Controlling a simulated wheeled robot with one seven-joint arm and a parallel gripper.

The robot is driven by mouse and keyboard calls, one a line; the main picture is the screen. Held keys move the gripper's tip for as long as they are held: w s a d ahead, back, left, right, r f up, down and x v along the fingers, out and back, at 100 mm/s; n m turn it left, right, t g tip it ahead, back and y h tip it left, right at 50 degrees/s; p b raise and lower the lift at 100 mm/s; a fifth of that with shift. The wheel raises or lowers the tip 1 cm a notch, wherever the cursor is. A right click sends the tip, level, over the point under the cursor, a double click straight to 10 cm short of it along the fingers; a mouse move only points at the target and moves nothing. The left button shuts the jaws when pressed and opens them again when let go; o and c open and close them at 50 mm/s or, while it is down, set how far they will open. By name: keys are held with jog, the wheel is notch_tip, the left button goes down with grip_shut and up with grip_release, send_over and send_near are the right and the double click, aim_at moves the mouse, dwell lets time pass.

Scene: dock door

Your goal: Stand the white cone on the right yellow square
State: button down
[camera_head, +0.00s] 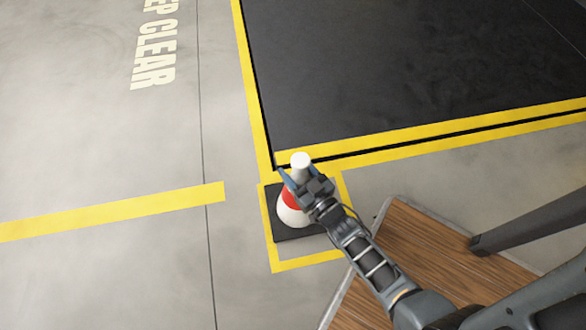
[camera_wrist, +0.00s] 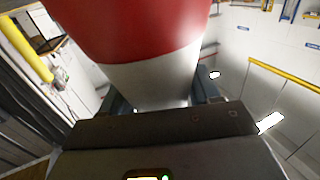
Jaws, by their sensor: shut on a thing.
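The white cone (camera_head: 291,215) has a red band, a white top and a square black base. It stands upright in the head view, with its base over the yellow-outlined square (camera_head: 307,262) on the floor. The base appears toward the upper left of the outline; I cannot tell whether it touches the floor. My gripper (camera_head: 298,178) is shut on the cone's upper part, just below its white tip. In the wrist view, the cone's red and white body (camera_wrist: 150,75) fills the upper middle between my fingers; its base is out of sight there.
A dark dock plate (camera_head: 400,70) with yellow edging lies just beyond the square. A yellow floor stripe (camera_head: 110,212) runs to the left. A wooden-topped surface (camera_head: 415,250) is at the lower right. The grey floor at left is clear.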

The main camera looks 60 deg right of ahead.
jog(key=shift+f, duration=0.6)
jog(key=c, duration=0.7)
grip_release()
jog(key=shift+f+b, duration=0.2)
jog(key=shift+b, duration=0.1)
jog(key=o, duration=0.5)
jog(key=shift+c, duration=0.2)
